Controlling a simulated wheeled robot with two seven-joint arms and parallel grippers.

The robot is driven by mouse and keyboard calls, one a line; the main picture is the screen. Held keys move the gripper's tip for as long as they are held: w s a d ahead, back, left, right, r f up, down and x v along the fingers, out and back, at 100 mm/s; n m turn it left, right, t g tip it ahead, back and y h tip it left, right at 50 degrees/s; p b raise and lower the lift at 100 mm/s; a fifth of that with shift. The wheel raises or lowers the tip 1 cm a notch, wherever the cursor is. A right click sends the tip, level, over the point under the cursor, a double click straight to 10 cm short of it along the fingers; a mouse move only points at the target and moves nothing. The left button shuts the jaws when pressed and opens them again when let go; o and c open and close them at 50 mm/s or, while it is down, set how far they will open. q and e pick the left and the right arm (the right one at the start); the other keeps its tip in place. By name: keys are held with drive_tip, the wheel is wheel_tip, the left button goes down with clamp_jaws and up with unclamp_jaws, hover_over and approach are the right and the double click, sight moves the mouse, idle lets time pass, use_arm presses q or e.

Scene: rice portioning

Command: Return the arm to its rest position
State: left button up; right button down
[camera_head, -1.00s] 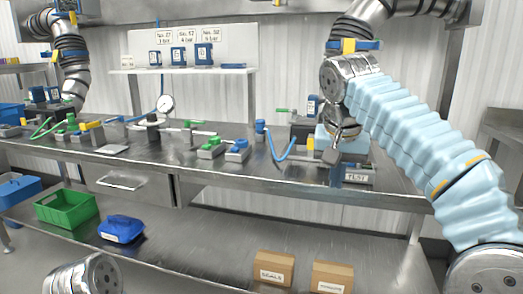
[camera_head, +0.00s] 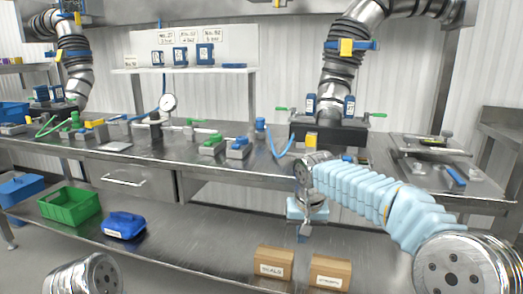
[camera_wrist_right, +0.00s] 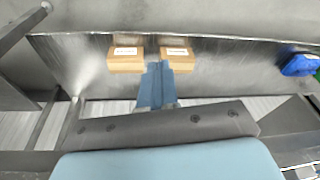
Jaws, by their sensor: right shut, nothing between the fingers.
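My right arm (camera_head: 365,192), in a light-blue ribbed sleeve, reaches in from the lower right in the head view. My right gripper (camera_head: 305,232) hangs low in front of the workbench's (camera_head: 240,165) front edge, apart from the bench top. It is shut and empty. In the right wrist view its fingers (camera_wrist_right: 156,85) are together, pointing toward two cardboard boxes beyond them. Only a metal link of my left arm (camera_head: 83,276) shows at the lower left of the head view; my left gripper is out of view.
The lower shelf (camera_head: 190,245) holds a green bin (camera_head: 70,207), a blue case (camera_head: 123,226) and two labelled boxes (camera_head: 273,262) (camera_head: 330,272). Valves (camera_head: 212,145), a pressure gauge (camera_head: 168,102) and a blue hose (camera_head: 280,150) stand on the bench. A tray (camera_head: 440,147) lies at its right.

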drive_tip(key=s+a+f+g+y, duration=0.1)
drive_tip(key=s+f, duration=0.3)
drive_tip(key=f, duration=1)
drive_tip(key=s+a+f+g+y, duration=0.1)
drive_tip(key=s+f+y, duration=0.15)
drive_tip(key=f, duration=1.15)
drive_tip(key=s+d+f, duration=0.1)
drive_tip(key=s+f, duration=0.5)
drive_tip(key=s, duration=0.5)
drive_tip(key=s+d+f+m, duration=0.1)
drive_tip(key=s+f, duration=0.6)
drive_tip(key=s, duration=0.4)
drive_tip(key=shift+f, duration=0.2)
